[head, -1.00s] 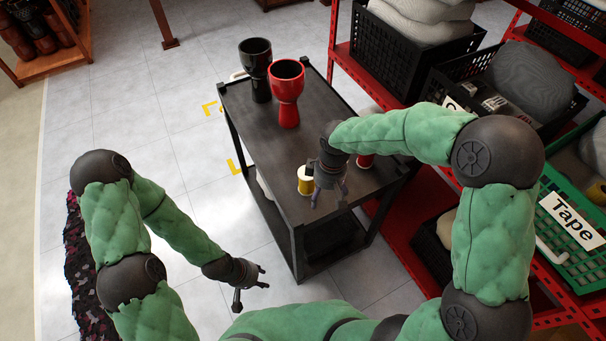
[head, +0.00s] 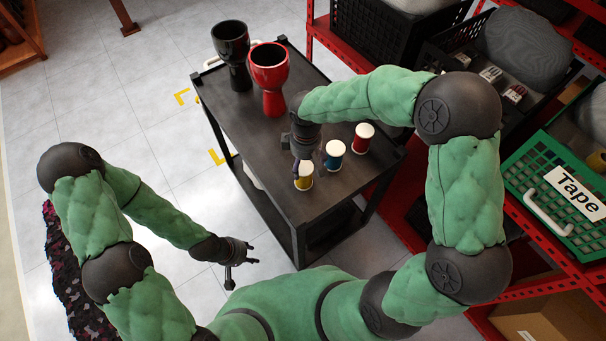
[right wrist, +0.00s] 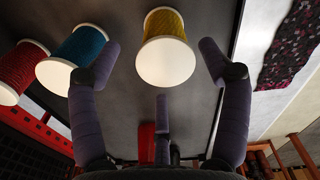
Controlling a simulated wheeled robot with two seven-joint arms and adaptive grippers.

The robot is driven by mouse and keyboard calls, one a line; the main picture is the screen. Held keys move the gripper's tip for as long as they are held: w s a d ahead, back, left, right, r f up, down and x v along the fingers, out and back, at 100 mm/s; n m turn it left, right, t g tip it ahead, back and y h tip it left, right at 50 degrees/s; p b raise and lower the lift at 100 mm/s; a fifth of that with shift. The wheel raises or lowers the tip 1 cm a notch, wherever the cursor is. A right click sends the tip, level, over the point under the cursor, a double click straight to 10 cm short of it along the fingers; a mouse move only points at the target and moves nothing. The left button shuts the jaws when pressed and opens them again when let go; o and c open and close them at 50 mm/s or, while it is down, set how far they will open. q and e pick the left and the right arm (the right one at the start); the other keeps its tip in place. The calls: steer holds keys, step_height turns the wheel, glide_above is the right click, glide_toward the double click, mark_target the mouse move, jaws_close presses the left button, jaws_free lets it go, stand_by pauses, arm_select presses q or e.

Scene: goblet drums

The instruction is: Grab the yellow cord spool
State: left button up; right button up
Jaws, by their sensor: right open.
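The yellow cord spool (head: 304,183) stands upright near the front edge of the dark cart top (head: 245,125), with a white cap on top. My right gripper (head: 299,163) is just behind it in the head view, partly overlapping it. In the right wrist view the yellow spool (right wrist: 165,25) lies ahead, between the spread, empty fingers of my right gripper (right wrist: 160,58). I cannot tell whether either finger touches it. My left gripper (head: 250,254) hangs in front of the cart, away from the spools, with its fingers apart and nothing between them.
A blue spool (head: 333,159) stands close right of the yellow one, with a red spool (head: 361,143) beyond. A black goblet drum (head: 234,50) and a red goblet drum (head: 272,85) stand at the cart's far end. Red shelving (head: 390,230) with crates flanks the right side.

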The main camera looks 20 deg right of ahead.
steer(key=shift+a+f+b, duration=0.15)
steer(key=shift+f+b, duration=0.2)
steer(key=shift+f, duration=1)
steer(key=shift+a+f+b, duration=0.1)
steer(key=shift+f+b, duration=0.2)
steer(key=shift+f, duration=1)
steer(key=c, duration=1.4)
